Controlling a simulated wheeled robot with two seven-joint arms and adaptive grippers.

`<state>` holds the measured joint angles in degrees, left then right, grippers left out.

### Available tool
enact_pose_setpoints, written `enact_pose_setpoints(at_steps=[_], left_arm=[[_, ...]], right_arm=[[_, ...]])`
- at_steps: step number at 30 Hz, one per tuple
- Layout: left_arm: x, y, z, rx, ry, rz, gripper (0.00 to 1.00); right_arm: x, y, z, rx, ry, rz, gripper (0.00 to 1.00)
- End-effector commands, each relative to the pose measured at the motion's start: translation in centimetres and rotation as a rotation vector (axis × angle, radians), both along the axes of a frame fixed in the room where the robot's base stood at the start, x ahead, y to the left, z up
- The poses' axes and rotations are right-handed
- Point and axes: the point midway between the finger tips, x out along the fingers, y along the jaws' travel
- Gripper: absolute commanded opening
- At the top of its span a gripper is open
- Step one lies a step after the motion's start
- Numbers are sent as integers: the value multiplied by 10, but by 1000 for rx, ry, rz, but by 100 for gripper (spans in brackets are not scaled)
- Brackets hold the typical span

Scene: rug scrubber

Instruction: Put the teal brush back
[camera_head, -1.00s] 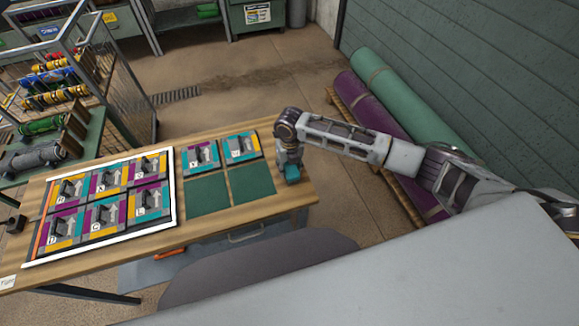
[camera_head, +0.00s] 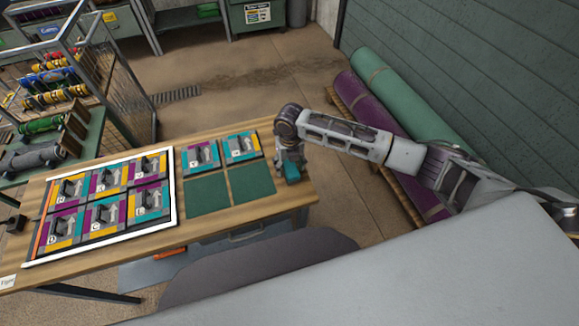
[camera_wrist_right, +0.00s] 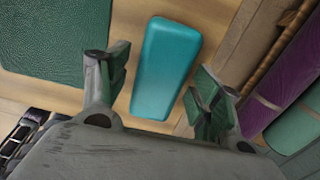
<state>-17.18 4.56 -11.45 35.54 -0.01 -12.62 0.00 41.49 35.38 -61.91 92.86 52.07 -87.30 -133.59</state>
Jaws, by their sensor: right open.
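The teal brush (camera_wrist_right: 166,68) lies on the wooden table in the right wrist view, between and just beyond the fingers of my right gripper (camera_wrist_right: 160,88). It is a long rounded teal block. In the head view the brush (camera_head: 292,172) shows at the table's right end, partly hidden by my right gripper (camera_head: 287,165). The right gripper is open, above the brush, with a gap showing on both sides of it. My left gripper is not in view.
Dark green square pads (camera_head: 207,194) and patterned tiles with dark handled pieces (camera_head: 202,154) lie left of the brush. A white-framed panel of similar tiles (camera_head: 170,228) fills the table's left. Rolled purple and green rugs (camera_head: 415,119) lie on the floor at right.

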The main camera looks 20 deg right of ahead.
Motion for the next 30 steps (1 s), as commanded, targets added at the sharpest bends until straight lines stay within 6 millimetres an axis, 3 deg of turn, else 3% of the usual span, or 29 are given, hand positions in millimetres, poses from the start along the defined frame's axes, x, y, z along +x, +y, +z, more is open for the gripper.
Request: enact_pose_setpoints(at_steps=[21,30], left_arm=[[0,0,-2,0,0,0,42],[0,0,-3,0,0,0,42]], right_arm=[[0,0,97,1,-1,0,65],[-1,0,110,1,1,0,65]])
